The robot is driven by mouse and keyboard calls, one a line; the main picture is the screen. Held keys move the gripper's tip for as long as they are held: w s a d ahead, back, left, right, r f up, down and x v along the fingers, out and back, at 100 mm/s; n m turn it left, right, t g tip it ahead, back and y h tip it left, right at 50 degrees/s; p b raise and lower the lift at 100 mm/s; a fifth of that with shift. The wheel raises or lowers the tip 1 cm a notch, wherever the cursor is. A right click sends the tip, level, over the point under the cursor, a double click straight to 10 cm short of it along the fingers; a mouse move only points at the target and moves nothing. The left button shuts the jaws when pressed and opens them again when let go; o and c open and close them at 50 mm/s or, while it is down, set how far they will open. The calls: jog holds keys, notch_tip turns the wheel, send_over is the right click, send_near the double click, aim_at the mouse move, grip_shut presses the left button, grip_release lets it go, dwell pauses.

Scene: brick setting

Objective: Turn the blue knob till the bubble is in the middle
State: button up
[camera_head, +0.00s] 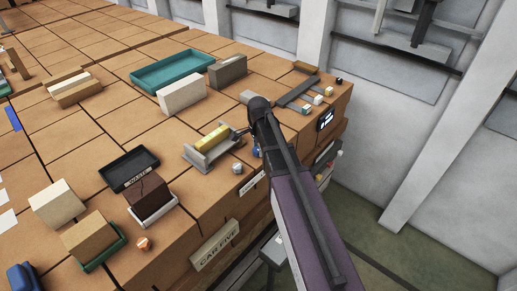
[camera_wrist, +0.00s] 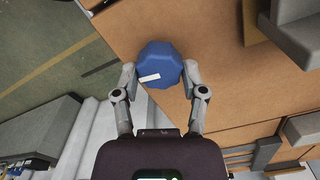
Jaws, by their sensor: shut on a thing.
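The blue knob (camera_wrist: 160,58) is many-sided with a white mark on its face, and sits between the two fingertips of my gripper (camera_wrist: 160,77) in the wrist view. The fingers touch it from both sides and are shut on it. In the head view only a little of the blue knob (camera_head: 256,152) shows beside my dark arm. A yellow-green level vial (camera_head: 212,138) lies in a grey holder (camera_head: 196,158) just left of my gripper. The bubble is too small to make out.
A white knob (camera_head: 238,168) is near the table edge, left of the blue one. A black tray (camera_head: 128,170), a teal tray (camera_head: 172,71) and several blocks stand on the brown tabletop. A dark panel (camera_head: 326,119) is on the table's front, right of my arm.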

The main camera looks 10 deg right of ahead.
jog(key=shift+n, duration=0.3)
jog(key=n, duration=0.3)
jog(key=shift+w, duration=0.1)
jog(key=n, duration=0.3)
jog(key=shift+a+n, duration=0.1)
jog(key=shift+n, duration=0.3)
jog(key=n, duration=0.3)
jog(key=shift+n, duration=0.4)
jog(key=shift+a+n, duration=0.15)
jog(key=shift+n, duration=1.65)
jog(key=o, duration=1.1)
jog(key=shift+w, duration=0.1)
jog(key=shift+o, duration=0.2)
